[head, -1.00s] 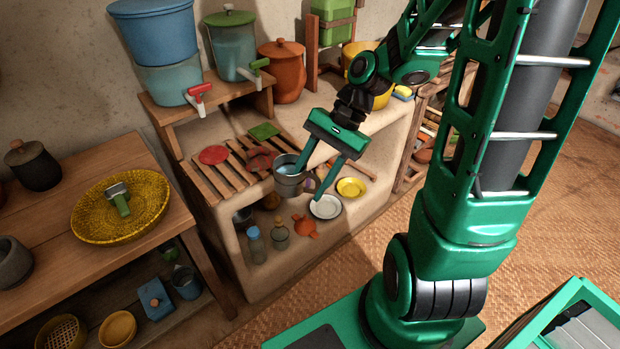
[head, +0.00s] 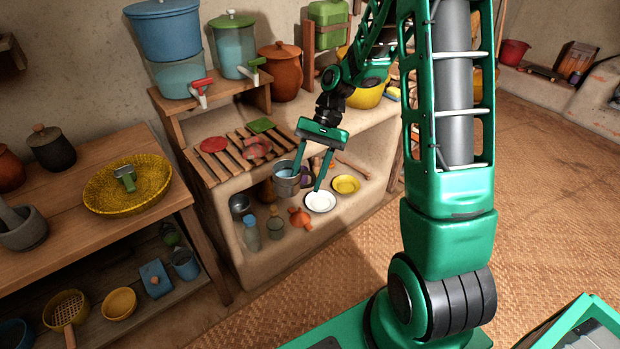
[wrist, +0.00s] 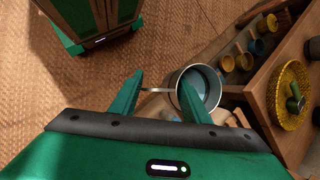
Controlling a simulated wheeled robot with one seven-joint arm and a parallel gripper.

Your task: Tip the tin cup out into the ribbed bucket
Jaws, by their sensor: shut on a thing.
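The grey metal tin cup (head: 285,187) hangs upright in the air in front of the low clay counter, with bluish liquid inside. My gripper (head: 308,181) is at the cup's right side. In the wrist view my gripper's fingers (wrist: 160,84) stand on either side of the cup's thin handle, with the cup (wrist: 178,100) beyond the right finger; the contact itself is hard to see. I cannot make out a clearly ribbed bucket in either view. A small blue bucket (head: 185,264) stands on the left table's lower shelf, its surface too small to judge.
The clay counter (head: 213,208) carries a slatted rack (head: 223,167), and its niche holds bottles, a white plate (head: 320,202) and a yellow bowl (head: 346,184). The left table (head: 80,232) holds a yellow woven tray (head: 98,200). The woven floor (head: 560,190) at right is clear.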

